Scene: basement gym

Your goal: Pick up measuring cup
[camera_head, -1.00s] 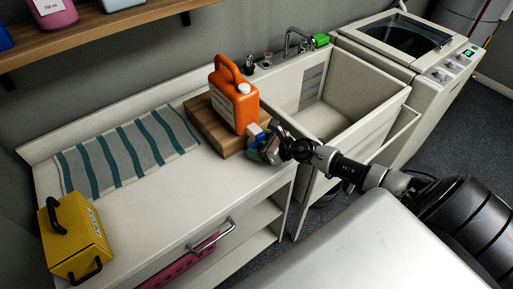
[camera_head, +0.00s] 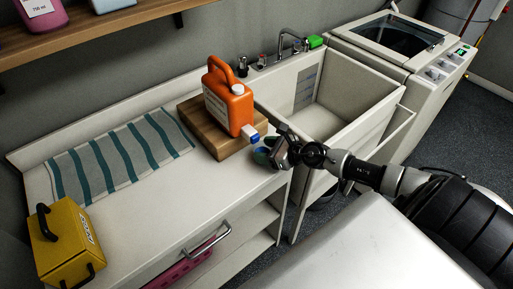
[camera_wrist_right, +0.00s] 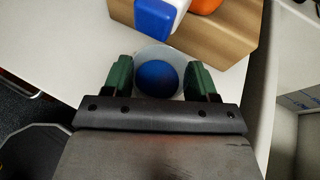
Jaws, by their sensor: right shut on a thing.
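The measuring cup (camera_wrist_right: 160,54) is a small, clear, round cup with blue inside. In the right wrist view it sits between the two green fingers of my right gripper (camera_wrist_right: 160,82), which is shut on it. In the head view the cup (camera_head: 262,156) shows only in part, beside my right gripper (camera_head: 270,153) at the counter's front edge, just below the blue and white spout of the orange jug. I cannot tell whether the cup touches the counter. My left gripper is not in view.
An orange jug (camera_head: 229,100) stands on a wooden block (camera_head: 196,120) close to the cup. A striped towel (camera_head: 118,158) and a yellow box (camera_head: 66,243) lie on the counter to the left. A deep sink (camera_head: 342,110) and a washing machine (camera_head: 395,45) stand to the right.

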